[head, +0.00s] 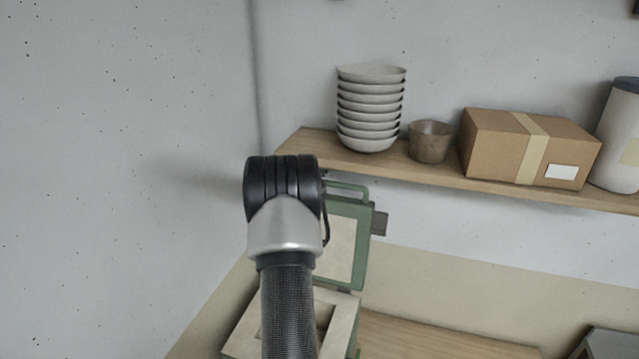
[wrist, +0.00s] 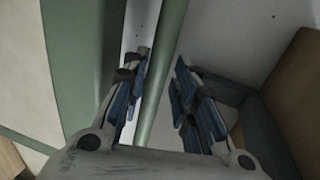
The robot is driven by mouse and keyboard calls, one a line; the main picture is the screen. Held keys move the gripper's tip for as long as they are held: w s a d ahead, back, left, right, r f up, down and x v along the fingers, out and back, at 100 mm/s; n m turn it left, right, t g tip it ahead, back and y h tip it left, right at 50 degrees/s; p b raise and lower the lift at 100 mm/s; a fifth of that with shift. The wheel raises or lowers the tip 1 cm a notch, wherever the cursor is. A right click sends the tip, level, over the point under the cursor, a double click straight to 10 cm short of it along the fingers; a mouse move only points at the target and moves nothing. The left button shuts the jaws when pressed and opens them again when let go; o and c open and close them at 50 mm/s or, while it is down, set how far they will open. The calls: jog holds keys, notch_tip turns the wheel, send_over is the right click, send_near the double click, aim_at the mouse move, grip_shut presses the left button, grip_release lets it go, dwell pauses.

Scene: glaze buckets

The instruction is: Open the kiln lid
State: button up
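The kiln lid (head: 345,245) stands raised and roughly upright at the back of the kiln. It has a green frame and a pale inner face. The kiln body (head: 345,308) is below it, with its pale rim and part of its opening showing. A green handle bar (head: 347,186) shows at the lid's top edge. In the wrist view my gripper (wrist: 160,68) is open, its blue-padded fingers on either side of the green handle bar (wrist: 164,65). The bar lies nearer the left finger; whether it touches is unclear. In the head view my arm hides the gripper and part of the kiln.
A wooden shelf (head: 400,169) above and right of the kiln holds stacked bowls (head: 370,110), a brown cup (head: 430,142), a cardboard box (head: 527,148) and a pale canister (head: 619,135). A dark grey block (head: 380,223) is beside the lid. A wall stands close on the left.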

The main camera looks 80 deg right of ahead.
jog(key=shift+o, duration=0.8)
jog(key=shift+f, duration=0.15)
jog(key=shift+a, duration=0.1)
jog(key=v, duration=1.2)
